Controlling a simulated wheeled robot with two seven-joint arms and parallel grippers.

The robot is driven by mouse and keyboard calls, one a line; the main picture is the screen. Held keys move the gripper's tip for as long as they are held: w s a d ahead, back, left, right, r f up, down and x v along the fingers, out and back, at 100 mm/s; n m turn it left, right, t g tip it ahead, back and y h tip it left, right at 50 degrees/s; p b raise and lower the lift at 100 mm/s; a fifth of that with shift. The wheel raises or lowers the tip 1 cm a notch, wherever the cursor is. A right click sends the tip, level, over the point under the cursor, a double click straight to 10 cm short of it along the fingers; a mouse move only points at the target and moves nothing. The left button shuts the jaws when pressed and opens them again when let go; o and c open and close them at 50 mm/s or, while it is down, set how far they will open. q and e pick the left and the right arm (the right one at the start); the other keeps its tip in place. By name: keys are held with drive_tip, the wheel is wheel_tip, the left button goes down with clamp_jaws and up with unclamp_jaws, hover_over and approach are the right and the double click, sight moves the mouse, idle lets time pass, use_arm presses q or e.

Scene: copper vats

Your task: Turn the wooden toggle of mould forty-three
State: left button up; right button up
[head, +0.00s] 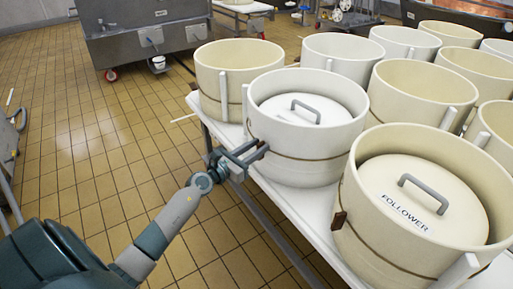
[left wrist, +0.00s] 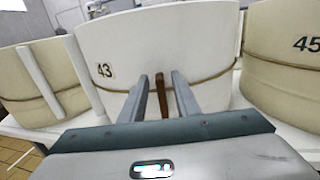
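Mould forty-three (head: 283,153) is a cream round tub with a pale lid and grey handle inside, in the middle of the head view. Its wall with the "43" label (left wrist: 104,70) fills the middle of the left wrist view. Its wooden toggle (left wrist: 161,95) is a small brown upright piece on the brown band around the wall. My left gripper (head: 254,153) is open at the tub's near left side. In the left wrist view its two fingers (left wrist: 159,76) point at the wall, one on each side of the toggle. Whether they touch it cannot be told. My right gripper is not in view.
A tub with a "FOLLOWER" lid (head: 405,207) stands to the right. A tub marked 45 (left wrist: 290,55) is right of mould forty-three in the wrist view. More tubs crowd the white table (head: 292,205). The tiled floor (head: 105,165) at left is clear.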

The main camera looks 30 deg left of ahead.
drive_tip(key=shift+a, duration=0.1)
use_arm(q)
clamp_jaws()
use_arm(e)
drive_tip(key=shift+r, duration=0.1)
